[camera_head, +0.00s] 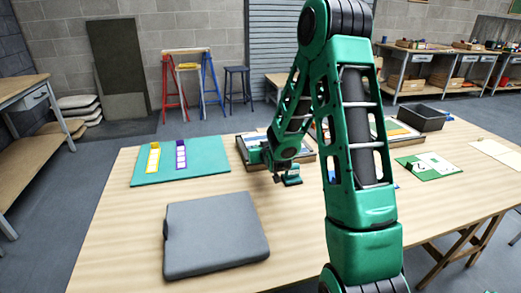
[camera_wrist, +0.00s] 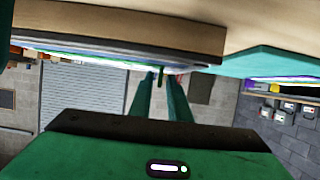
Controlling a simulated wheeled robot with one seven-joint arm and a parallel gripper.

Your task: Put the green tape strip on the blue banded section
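My gripper (camera_head: 290,180) is low over the table in the head view, in front of a framed tray (camera_head: 243,152) that my arm partly hides. In the wrist view, which looks upside down, the two fingers of my gripper (camera_wrist: 161,76) reach towards the tray's edge (camera_wrist: 120,38). A small green piece (camera_wrist: 160,79) shows between the fingertips; it may be the green tape strip, but I cannot tell whether the fingers touch it. I cannot make out the blue banded section clearly.
A teal mat (camera_head: 210,168) holds a yellow strip (camera_head: 153,158) and a purple strip (camera_head: 181,155). A grey case (camera_head: 215,235) lies in front. A dark bin (camera_head: 422,118) and a green card (camera_head: 418,174) are right of my arm.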

